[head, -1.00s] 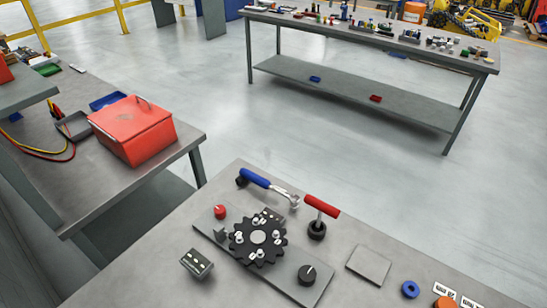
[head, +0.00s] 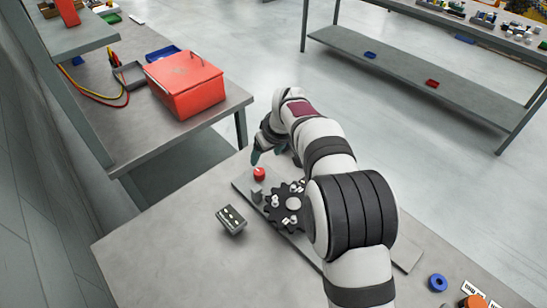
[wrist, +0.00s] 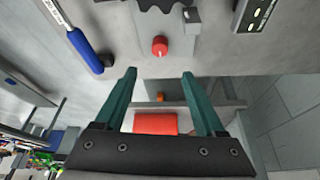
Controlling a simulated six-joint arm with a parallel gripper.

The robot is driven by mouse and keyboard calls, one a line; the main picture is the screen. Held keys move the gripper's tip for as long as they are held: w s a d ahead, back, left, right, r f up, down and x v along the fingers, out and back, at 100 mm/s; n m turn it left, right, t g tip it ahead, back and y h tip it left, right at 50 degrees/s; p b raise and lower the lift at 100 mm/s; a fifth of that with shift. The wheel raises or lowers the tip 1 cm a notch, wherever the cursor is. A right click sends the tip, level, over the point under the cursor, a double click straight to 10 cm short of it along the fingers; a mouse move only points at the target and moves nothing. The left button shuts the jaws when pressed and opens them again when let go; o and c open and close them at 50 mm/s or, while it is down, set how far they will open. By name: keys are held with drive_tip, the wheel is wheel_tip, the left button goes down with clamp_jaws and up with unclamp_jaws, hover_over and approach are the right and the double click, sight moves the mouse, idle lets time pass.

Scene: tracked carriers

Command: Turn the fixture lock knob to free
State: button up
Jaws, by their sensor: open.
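A red knob (head: 259,173) stands at the far left end of the grey fixture plate (head: 243,184), beside a black toothed wheel (head: 276,208). The red knob also shows in the wrist view (wrist: 159,46), just ahead of the fingertips and between their lines. My gripper (head: 259,156) is close above and behind that knob in the head view. In the wrist view my gripper (wrist: 159,73) has its two green fingers apart, with nothing between the tips. My arm hides the right part of the plate. I cannot read any lock marking.
A blue-handled tool (wrist: 88,50) lies left of the fingers in the wrist view. A small grey box with white dots (head: 231,220) sits left of the plate. A red box (head: 185,82) stands on the side bench. The table's front left is clear.

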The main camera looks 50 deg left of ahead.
sight(259, 171)
drive_tip(key=x, duration=1.2)
drive_tip(key=shift+w+d+f, duration=0.1)
drive_tip(key=shift+f, duration=0.05)
drive_tip(key=shift+c, duration=0.2)
clamp_jaws()
